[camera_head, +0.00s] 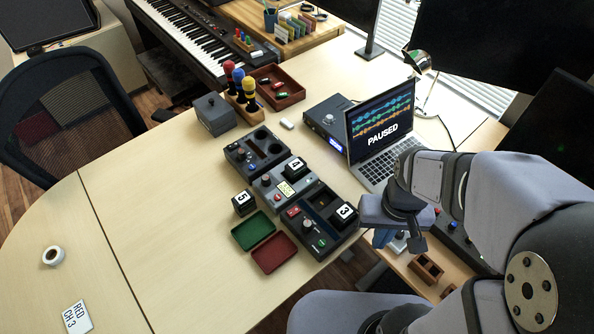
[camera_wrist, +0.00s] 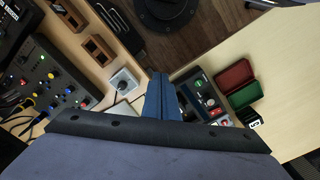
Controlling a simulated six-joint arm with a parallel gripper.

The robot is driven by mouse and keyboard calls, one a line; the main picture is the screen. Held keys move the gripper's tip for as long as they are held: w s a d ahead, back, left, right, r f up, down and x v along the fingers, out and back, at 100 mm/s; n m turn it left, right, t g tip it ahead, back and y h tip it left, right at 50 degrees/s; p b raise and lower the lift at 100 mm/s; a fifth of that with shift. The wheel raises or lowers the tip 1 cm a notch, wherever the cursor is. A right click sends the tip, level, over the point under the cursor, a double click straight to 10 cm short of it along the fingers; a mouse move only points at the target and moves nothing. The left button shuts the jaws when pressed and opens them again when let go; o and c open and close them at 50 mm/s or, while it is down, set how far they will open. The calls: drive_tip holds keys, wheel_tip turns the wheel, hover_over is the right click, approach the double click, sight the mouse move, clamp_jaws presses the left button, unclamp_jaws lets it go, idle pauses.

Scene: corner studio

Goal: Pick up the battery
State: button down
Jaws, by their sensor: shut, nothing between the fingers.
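I cannot pick out the battery for certain. A brown tray (camera_head: 292,99) at the back of the table holds small dark, red and green pieces, too small to identify. A small white object (camera_head: 287,124) lies on the table in front of the tray, and I cannot tell what it is. My gripper (camera_head: 384,238) is at the table's right side, right of the black device with the cube marked 3. In the wrist view its blue fingers (camera_wrist: 160,78) are together with nothing visible between them. The gripper is well away from the brown tray.
Cubes marked 3 (camera_head: 344,211), 4 (camera_head: 295,166) and 5 (camera_head: 243,203) are on or beside the grey devices. A green tray (camera_head: 236,240) and a red tray (camera_head: 258,264) lie in front. A laptop (camera_head: 379,178) stands behind my gripper. The table's left side is mostly clear.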

drive_tip(key=c, duration=0.8)
unclamp_jaws()
drive_tip(key=n+b, duration=0.3)
drive_tip(key=n, duration=0.6)
hover_over(296, 164)
drive_tip(key=f, duration=0.5)
drive_tip(key=shift+s+d, duration=0.25)
drive_tip(key=shift+d, duration=0.15)
drive_tip(key=shift+w+a+f, duration=0.15)
drive_tip(key=shift+a+f, duration=0.05)
drive_tip(key=shift+a, duration=0.15)
drive_tip(key=shift+a+f+p, duration=0.1)
drive_tip(key=shift+f+p, duration=1.1)
drive_tip(key=shift+f, duration=2.45)
